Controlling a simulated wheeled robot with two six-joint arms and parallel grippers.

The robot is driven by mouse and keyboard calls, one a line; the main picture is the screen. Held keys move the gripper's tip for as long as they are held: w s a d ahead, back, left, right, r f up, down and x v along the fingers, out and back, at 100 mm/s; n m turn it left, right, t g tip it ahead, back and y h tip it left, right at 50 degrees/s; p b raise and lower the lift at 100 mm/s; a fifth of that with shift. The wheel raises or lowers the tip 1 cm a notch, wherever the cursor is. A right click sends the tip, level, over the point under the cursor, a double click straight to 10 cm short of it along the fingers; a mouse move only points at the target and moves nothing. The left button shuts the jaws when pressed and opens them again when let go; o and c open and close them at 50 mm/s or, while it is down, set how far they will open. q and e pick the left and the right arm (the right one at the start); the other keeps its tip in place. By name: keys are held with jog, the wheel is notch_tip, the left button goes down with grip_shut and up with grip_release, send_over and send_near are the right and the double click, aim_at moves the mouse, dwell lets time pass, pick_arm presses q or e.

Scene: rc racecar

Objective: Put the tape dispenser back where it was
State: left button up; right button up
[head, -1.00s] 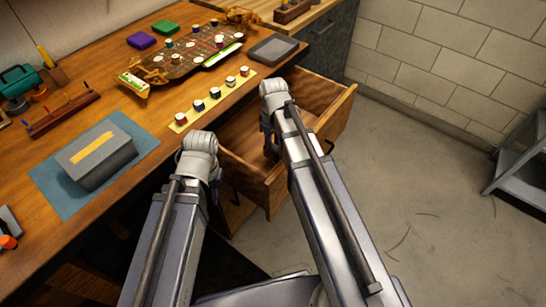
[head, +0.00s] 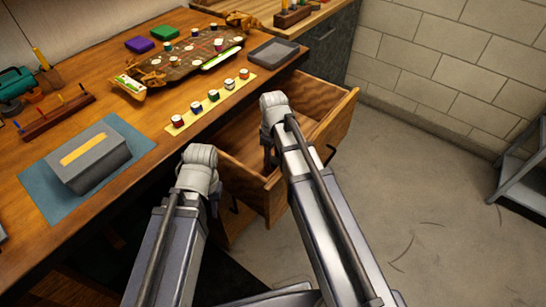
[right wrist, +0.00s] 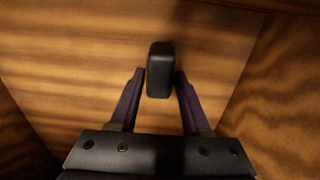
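A small black block with rounded edges (right wrist: 160,68), possibly the tape dispenser, is in the right wrist view over the wooden drawer floor. The fingers of my right gripper (right wrist: 160,80) are on both sides of it, very close; I cannot tell whether they press on it. In the head view my right gripper (head: 268,155) reaches down into the open drawer (head: 318,125), mostly hidden by its arm. My left gripper (head: 214,204) hangs by the table's front edge, left of the drawer, and its fingers are mostly hidden by the wrist.
A grey box with a yellow strip (head: 90,160) sits on a blue mat (head: 40,190). A yellow strip with several small jars (head: 212,98) lies near the table edge, by a grey tray (head: 274,52). The racecar chassis (head: 185,62) is behind. Open floor lies to the right.

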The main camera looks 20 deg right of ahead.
aim_at(273, 159)
jog(key=o, duration=0.3)
jog(key=shift+o, duration=0.2)
jog(key=shift+r, duration=0.1)
notch_tip(273, 159, up, 12)
jog(key=p, duration=1.2)
